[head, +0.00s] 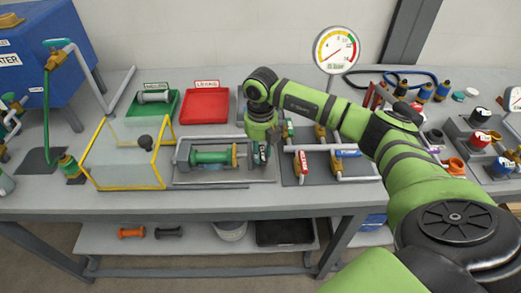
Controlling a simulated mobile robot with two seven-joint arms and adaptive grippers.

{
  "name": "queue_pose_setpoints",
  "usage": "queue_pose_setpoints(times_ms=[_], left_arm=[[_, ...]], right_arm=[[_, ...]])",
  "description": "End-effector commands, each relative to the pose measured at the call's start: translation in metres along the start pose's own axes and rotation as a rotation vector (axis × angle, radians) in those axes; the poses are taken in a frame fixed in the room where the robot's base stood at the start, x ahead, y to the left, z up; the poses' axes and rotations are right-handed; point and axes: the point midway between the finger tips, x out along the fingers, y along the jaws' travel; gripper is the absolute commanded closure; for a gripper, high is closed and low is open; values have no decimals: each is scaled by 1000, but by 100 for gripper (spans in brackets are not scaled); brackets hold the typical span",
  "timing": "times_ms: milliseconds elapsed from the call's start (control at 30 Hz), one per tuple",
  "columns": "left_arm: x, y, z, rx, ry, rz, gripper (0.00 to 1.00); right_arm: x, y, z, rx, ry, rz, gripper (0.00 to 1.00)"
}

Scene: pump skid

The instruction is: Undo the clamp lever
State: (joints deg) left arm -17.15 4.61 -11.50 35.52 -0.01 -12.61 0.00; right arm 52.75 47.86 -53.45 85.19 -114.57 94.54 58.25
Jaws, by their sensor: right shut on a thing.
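A green cylinder (210,157) with yellowish end fittings lies level in a grey cradle on a tray (222,181) at the middle of the bench. My right gripper (261,153) points down at the right end of this cylinder. Its jaws are shut on what looks like the clamp lever; the gripper hides most of it, so the lever's angle cannot be told. My left gripper is not in view.
A yellow-framed clear guard (126,152) stands left of the cradle. A green tray (153,104) and an empty red tray (205,105) lie behind. Right of my gripper are pipes with a red-handled valve (301,162) and a blue-handled valve (347,154). A pressure gauge (336,50) stands behind.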

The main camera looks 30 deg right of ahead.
Motion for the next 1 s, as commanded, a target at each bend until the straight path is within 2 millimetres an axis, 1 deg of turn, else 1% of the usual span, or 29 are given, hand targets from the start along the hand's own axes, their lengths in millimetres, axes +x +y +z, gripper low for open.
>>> queue_pose_setpoints(times_ms=[267, 1000], left_arm=[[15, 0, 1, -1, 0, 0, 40], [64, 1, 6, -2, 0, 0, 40]], right_arm=[[2, -4, 0, -154, -2, 1, 100], [2, -20, 4, -847, -2, 1, 100]])
